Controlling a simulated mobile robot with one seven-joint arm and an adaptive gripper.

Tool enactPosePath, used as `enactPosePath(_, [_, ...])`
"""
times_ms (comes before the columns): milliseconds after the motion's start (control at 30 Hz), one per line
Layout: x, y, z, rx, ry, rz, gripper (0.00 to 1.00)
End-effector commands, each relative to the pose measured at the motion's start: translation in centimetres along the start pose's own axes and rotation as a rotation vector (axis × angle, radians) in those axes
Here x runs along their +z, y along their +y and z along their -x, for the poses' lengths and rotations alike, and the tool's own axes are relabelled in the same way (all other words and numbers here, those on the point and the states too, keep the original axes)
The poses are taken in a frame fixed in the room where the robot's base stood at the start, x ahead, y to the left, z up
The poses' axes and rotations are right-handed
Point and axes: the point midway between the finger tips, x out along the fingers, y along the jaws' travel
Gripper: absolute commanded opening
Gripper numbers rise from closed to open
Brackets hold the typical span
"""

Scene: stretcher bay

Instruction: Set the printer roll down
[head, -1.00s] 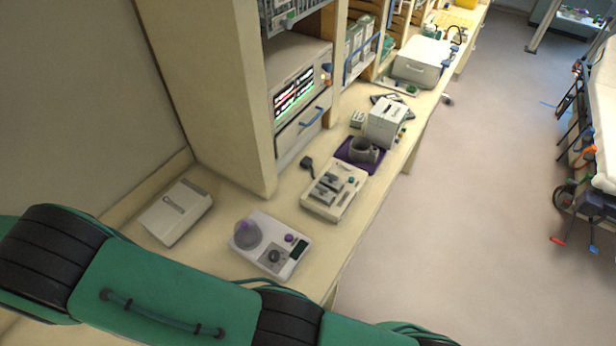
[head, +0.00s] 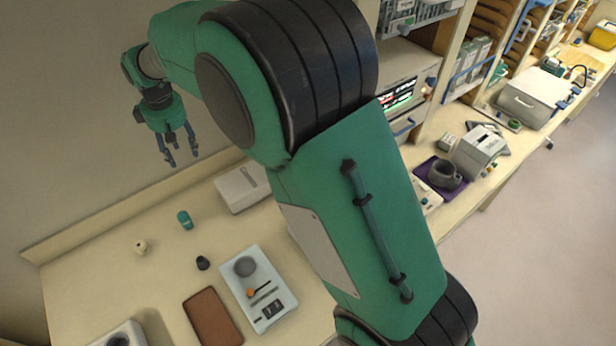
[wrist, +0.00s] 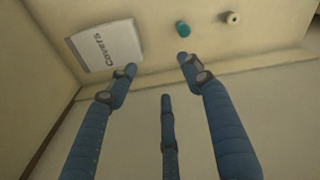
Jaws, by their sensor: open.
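A small cream roll with a dark hole (head: 141,247), which looks like the printer roll, stands on the counter at the left. It also shows at the top right of the wrist view (wrist: 231,18). My gripper (head: 182,158) is open and empty, held high near the wall, above and behind the counter items. In the wrist view its blue fingers (wrist: 157,66) are spread, with nothing between them. The roll lies well apart from the fingers.
A teal cylinder (head: 185,219) stands right of the roll, and a white box marked "Covers" (wrist: 105,46) further right. A small black object (head: 203,263), a brown tray (head: 212,318) and a pale scale-like device (head: 259,304) lie nearer. Bare counter surrounds the roll.

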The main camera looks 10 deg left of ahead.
Motion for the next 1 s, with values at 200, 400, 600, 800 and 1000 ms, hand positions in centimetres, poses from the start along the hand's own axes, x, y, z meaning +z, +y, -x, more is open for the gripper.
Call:
enactPosePath(200, [6.8,4.7,6.2,0.026,0.029,-0.128,0.50])
enactPosePath(400, [13.2,7.6,11.0,0.050,0.054,-0.242,0.50])
enactPosePath(600, [20.1,9.5,15.3,0.076,0.079,-0.355,0.50])
enactPosePath(800, [27.0,10.3,19.0,0.103,0.103,-0.468,0.50])
enactPosePath(1000, [33.9,10.2,22.0,0.131,0.128,-0.582,0.50])
